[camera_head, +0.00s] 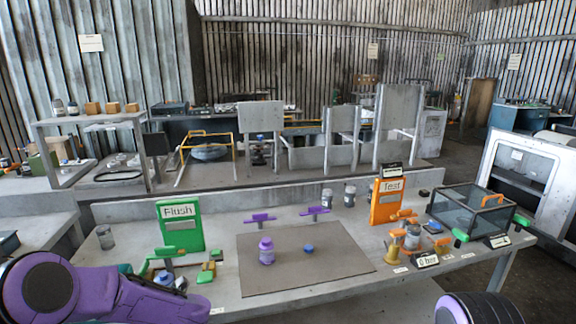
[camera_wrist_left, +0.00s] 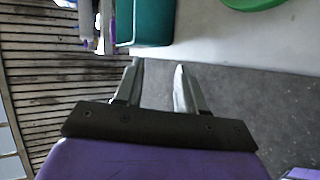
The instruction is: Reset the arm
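My left arm (camera_head: 70,292) comes in at the lower left of the head view, a purple arm with a black joint, low in front of the table's left end. Its gripper cannot be made out there. In the left wrist view my left gripper (camera_wrist_left: 158,68) has its two grey fingers apart with nothing between them. The fingers point toward a teal bin (camera_wrist_left: 152,22) and a pale surface. Of my right arm only a purple, dark-ribbed part (camera_head: 480,308) shows at the bottom right edge of the head view. My right gripper is out of view.
A grey table (camera_head: 210,290) bears a brown mat (camera_head: 290,275) with a purple bottle (camera_head: 266,251) and a blue cap (camera_head: 309,249). A green Flush panel (camera_head: 180,227) stands left, an orange Test panel (camera_head: 386,202) and a clear box (camera_head: 470,212) right.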

